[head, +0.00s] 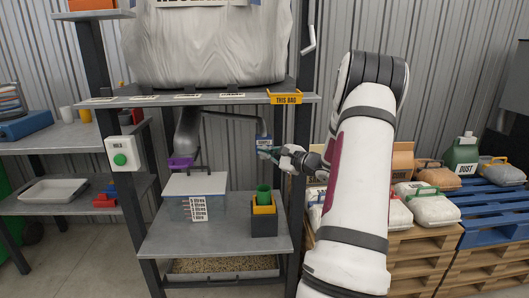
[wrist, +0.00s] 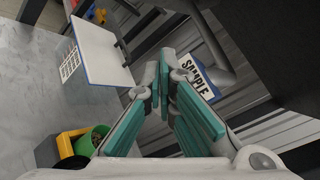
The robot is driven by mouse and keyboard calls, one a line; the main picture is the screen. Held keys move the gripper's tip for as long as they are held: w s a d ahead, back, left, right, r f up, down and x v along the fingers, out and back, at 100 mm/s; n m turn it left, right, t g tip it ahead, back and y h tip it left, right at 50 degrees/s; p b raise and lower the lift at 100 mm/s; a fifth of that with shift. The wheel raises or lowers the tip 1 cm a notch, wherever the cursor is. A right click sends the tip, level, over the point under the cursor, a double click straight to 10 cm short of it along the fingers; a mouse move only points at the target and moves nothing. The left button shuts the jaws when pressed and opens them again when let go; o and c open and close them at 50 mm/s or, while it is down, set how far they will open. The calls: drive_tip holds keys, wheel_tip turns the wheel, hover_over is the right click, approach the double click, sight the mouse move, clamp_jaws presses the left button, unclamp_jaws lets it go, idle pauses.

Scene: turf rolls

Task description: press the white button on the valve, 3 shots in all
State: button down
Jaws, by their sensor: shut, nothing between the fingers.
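My gripper (head: 264,151) is shut and empty, at the end of my arm reaching in from the right. Its fingertips are close to the blue-edged SAMPLE sign (head: 263,142); I cannot tell whether they touch anything. In the wrist view the teal-padded fingers of my gripper (wrist: 168,62) meet at the tips, and the SAMPLE sign (wrist: 197,78) is just to their right. The grey pipework (head: 187,130) under the big bag has a purple part (head: 180,162) near its lower end. I cannot make out the white button; the fingers may hide it.
A green cup (head: 264,193) stands in a yellow and dark holder (head: 264,222) below my gripper. Left of it is a white-topped box (head: 196,184) with a printed scale. A dark post (head: 300,130) stands close to my wrist. A green button box (head: 122,156) is on the left post.

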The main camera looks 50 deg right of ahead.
drive_tip(key=shift+w+d, duration=0.25)
drive_tip(key=shift+d, duration=0.1)
idle(0.4)
drive_tip(key=shift+a, duration=0.1)
idle(0.6)
drive_tip(key=shift+s+a+b, duration=0.3)
drive_tip(key=shift+s+a, duration=0.3)
drive_tip(key=shift+a, duration=0.05)
drive_tip(key=shift+s+a, duration=0.1)
drive_tip(key=s+a, duration=0.3)
drive_tip(key=shift+a+b, duration=0.3)
drive_tip(key=shift+b, duration=0.1)
idle(0.4)
